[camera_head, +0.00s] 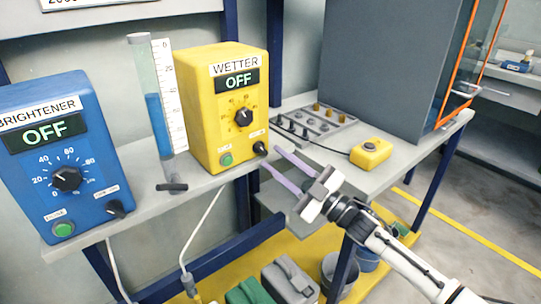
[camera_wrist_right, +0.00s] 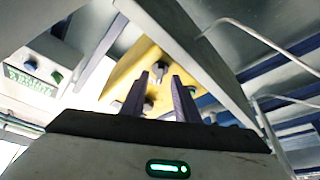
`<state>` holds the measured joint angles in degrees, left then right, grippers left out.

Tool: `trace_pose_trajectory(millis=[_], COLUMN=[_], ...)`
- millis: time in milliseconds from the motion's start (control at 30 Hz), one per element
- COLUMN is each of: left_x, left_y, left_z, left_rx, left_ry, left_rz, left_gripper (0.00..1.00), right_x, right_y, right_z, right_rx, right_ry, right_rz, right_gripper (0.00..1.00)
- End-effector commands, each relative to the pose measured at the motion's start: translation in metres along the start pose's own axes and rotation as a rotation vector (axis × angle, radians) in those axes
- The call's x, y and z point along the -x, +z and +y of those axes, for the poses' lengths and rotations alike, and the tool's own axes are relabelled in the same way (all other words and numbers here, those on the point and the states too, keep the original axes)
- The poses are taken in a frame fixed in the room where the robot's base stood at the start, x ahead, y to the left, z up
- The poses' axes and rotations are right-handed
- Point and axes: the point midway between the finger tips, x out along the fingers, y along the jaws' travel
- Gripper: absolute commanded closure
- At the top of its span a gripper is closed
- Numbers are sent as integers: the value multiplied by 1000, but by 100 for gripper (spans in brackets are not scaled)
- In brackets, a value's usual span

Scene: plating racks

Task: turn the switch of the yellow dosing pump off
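The yellow dosing pump (camera_head: 217,110), labelled WETTER, stands on the grey shelf and its display (camera_head: 239,80) reads OFF. Its black dial (camera_head: 243,117) is mid-face, with a green button (camera_head: 226,159) at lower left. Its black switch (camera_head: 260,148) is at lower right. My right gripper (camera_head: 271,158) is open and empty, its two purple fingers apart, just in front of and to the right of the switch. Contact cannot be told. In the right wrist view the yellow pump (camera_wrist_right: 118,82) shows beyond the open fingers (camera_wrist_right: 162,98). My left gripper is not in view.
A blue BRIGHTENER pump (camera_head: 75,155), also reading OFF, and a graduated tube (camera_head: 150,110) stand to the left. To the right are a rack (camera_head: 315,125), a yellow button box (camera_head: 371,153) and a large grey cabinet (camera_head: 395,60). Containers and buckets (camera_head: 335,272) sit below.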

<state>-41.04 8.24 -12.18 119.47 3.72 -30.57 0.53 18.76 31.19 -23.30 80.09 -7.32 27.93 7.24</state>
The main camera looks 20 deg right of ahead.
Motion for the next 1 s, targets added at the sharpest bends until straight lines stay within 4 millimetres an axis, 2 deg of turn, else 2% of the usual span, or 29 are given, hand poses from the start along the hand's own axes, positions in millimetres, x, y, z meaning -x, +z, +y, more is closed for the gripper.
trace_pose_trajectory(millis=[33, 200, 400, 1000], left_x=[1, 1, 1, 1], left_y=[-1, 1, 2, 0], left_z=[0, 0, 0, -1], left_rx=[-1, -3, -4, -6], left_ry=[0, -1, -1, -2], left_rz=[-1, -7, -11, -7], left_gripper=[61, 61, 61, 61], right_x=[12, 46, 70, 75], right_y=[1, 1, 0, 0], right_z=[-1, 0, 0, -1], right_rx=[-1, -1, 0, -3], right_ry=[-2, -2, -1, 1], right_rz=[-5, -4, -1, -3], right_gripper=[72, 72, 72, 72])
